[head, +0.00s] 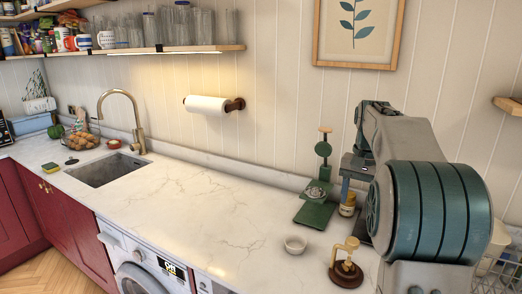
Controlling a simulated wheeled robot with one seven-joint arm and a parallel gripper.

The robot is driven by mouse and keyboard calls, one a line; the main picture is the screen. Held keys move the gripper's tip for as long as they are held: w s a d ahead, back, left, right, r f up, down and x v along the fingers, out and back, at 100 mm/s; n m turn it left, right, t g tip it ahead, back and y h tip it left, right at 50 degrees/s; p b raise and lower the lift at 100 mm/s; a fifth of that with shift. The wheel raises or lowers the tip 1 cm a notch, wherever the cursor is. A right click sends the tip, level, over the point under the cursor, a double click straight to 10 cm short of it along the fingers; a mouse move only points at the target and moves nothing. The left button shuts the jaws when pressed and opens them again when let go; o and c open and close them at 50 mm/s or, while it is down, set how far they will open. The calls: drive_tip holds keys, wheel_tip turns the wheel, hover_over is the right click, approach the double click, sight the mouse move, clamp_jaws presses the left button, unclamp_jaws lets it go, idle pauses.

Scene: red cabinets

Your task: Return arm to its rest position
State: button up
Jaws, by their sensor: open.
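My arm fills the right side of the head view, its large grey and teal links close to the camera. My gripper (352,190) hangs at the far side of these links, over the right part of the counter, and is partly hidden by the arm. Its jaws are open, and I see nothing held between them. It appears close to a small jar with a yellow label (348,205) in the picture; I cannot tell whether they touch.
The white marble counter (215,195) is clear in its middle. A green stand (315,205), a small white bowl (295,244) and a brass-and-wood item (346,265) stand near my arm. A paper towel roll (207,105) hangs on the wall. A sink (106,170) is at left.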

drive_tip(key=s+a+f+n+t, duration=0.1)
drive_tip(key=s+a+f+n, duration=0.2)
drive_tip(key=s, duration=0.9)
drive_tip(key=s+a+f+n+t, duration=0.2)
drive_tip(key=s+a+f+n, duration=0.2)
drive_tip(key=s+a+f, duration=0.3)
drive_tip(key=s+a, duration=0.5)
drive_tip(key=s, duration=0.1)
drive_tip(key=shift+f, duration=0.35)
drive_tip(key=shift+d, duration=0.15)
